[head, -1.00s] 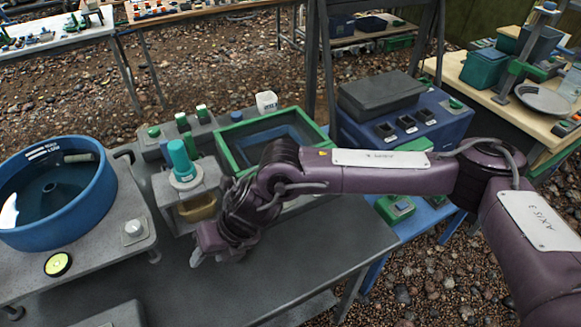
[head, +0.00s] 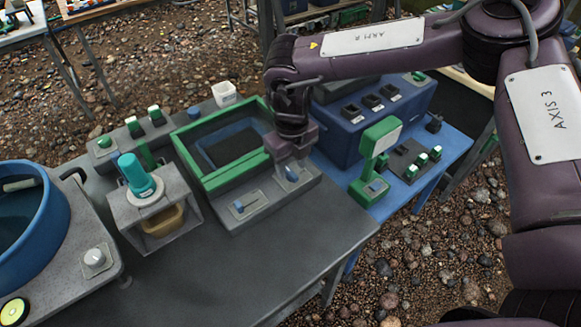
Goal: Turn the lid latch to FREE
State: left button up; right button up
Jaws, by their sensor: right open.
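A grey box with a green-framed opening (head: 186,158) stands on the dark table. On its front ledge are two small plates with blue parts. The left plate carries a small lever (head: 240,206); the right plate has a blue knob (head: 292,174). Which of them is the lid latch I cannot tell, and no label is readable. My right gripper (head: 291,163) points down at the right knob, jaws open. Its fingers are close to the knob; whether they touch it I cannot tell. My left gripper is not in view.
A grey stand with a teal cylinder (head: 137,174) and a blue tub (head: 50,215) stand to the left. A green-framed post (head: 379,138) and switches (head: 421,159) are at the right. The table front (head: 300,235) is clear.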

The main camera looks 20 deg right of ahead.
jog(key=shift+w+f, duration=0.2)
jog(key=shift+f, duration=0.9)
jog(key=shift+s, duration=0.1)
jog(key=shift+c, duration=0.4)
grip_shut()
